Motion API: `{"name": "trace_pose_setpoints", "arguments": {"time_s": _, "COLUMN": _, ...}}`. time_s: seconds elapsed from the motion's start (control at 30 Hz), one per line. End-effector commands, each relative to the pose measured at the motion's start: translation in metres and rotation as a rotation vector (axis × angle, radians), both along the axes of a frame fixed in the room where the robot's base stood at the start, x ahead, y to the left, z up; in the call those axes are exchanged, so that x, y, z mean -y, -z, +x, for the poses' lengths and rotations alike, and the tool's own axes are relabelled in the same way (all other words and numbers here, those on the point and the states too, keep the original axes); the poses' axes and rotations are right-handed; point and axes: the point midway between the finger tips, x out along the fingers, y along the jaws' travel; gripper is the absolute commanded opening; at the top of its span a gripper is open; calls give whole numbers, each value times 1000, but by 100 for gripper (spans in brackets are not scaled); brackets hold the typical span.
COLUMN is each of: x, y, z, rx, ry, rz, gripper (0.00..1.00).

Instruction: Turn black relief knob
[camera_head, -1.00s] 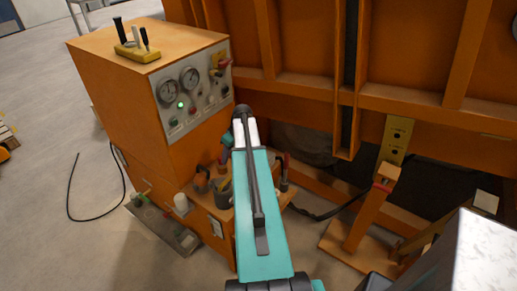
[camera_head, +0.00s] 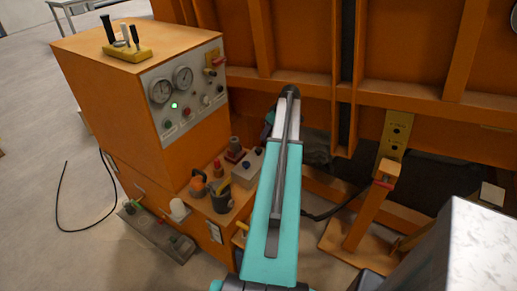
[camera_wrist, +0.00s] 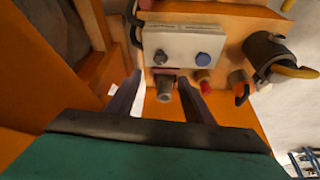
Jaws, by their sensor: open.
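A dark grey-black knob on a red base (camera_wrist: 165,90) lies between and just beyond the fingertips of my gripper (camera_wrist: 159,79) in the wrist view. It also shows on the orange ledge in the head view (camera_head: 235,146), left of my arm. The fingers are open, one to each side of it in the picture; I see no contact. A pale box (camera_wrist: 182,42) just beyond carries a smaller dark knob (camera_wrist: 161,57) and a blue knob (camera_wrist: 203,58). I cannot tell for certain which dark knob is the relief knob. In the head view my gripper is mostly hidden behind my arm.
A red-and-brass fitting (camera_wrist: 204,80) and a dark cup (camera_wrist: 266,52) stand close on the right in the wrist view. The orange cabinet (camera_head: 110,105) with its gauge panel (camera_head: 188,125) stands at left. The orange wooden frame (camera_head: 300,90) rises behind.

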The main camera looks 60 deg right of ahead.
Motion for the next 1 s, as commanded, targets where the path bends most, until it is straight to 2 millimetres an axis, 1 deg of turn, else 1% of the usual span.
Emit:
{"name": "trace_pose_setpoints", "arguments": {"time_s": 0.27, "x": -1, "y": 4, "z": 3, "rx": -1, "ry": -1, "rz": 2, "gripper": 47}}
{"name": "trace_pose_setpoints", "arguments": {"time_s": 0.47, "x": 0, "y": 17, "z": 9, "rx": -1, "ry": -2, "rz": 2, "gripper": 47}}
{"name": "trace_pose_setpoints", "arguments": {"time_s": 1.0, "x": 3, "y": 73, "z": 33, "rx": -1, "ry": -3, "rz": 2, "gripper": 47}}
